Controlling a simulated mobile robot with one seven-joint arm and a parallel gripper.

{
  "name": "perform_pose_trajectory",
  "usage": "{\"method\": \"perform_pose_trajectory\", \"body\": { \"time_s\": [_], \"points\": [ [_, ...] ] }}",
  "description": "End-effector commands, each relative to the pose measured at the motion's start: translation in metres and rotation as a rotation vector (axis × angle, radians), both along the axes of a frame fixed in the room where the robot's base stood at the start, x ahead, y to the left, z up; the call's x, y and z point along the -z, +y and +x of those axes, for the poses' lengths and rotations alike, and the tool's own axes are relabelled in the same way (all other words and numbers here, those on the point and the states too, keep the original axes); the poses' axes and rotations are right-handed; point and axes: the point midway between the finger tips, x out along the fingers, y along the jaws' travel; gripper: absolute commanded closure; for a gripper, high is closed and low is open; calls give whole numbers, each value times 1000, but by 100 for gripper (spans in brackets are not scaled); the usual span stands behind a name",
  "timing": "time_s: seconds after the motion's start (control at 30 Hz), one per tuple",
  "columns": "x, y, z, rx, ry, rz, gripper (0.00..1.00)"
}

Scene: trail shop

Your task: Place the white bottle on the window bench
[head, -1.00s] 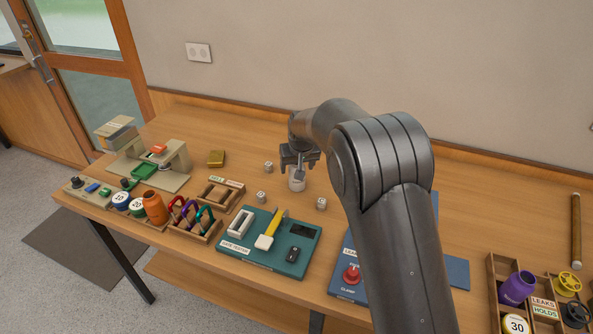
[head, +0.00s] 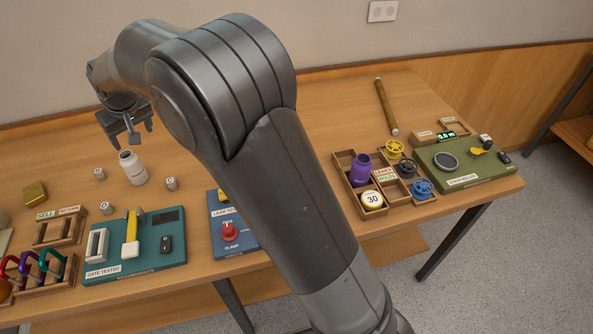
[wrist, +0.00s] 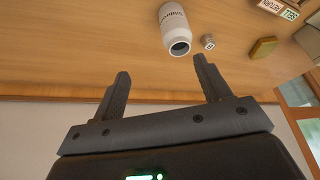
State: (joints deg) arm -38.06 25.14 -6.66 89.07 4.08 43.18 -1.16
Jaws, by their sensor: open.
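The white bottle (head: 135,172) stands upright on the long wooden table in the head view, with its mouth open and no cap showing. It also shows in the wrist view (wrist: 174,25), beyond my fingertips, with dark lettering on its side. My gripper (head: 128,136) is open and empty, above and behind the bottle, apart from it. In the wrist view my gripper (wrist: 162,70) has nothing between its two fingers. I cannot make out the window bench for certain in the present views.
Lettered cubes (head: 171,183) stand close around the bottle. The green gate tester (head: 165,250) and blue leak tester (head: 218,245) lie in front. A wooden divided tray (head: 345,165) and an olive board (head: 465,170) are to the right. A glazed door frame (wrist: 298,115) shows in the wrist view.

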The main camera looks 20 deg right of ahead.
Motion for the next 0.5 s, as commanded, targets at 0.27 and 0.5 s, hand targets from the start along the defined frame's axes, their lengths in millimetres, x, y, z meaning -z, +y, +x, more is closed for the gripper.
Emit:
{"method": "perform_pose_trajectory", "body": {
  "time_s": [0.27, 0.5],
  "points": [
    [-71, -127, -43, 137, -12, 33, 30],
    [-105, -220, -108, 249, -29, 47, 30]
  ]
}}
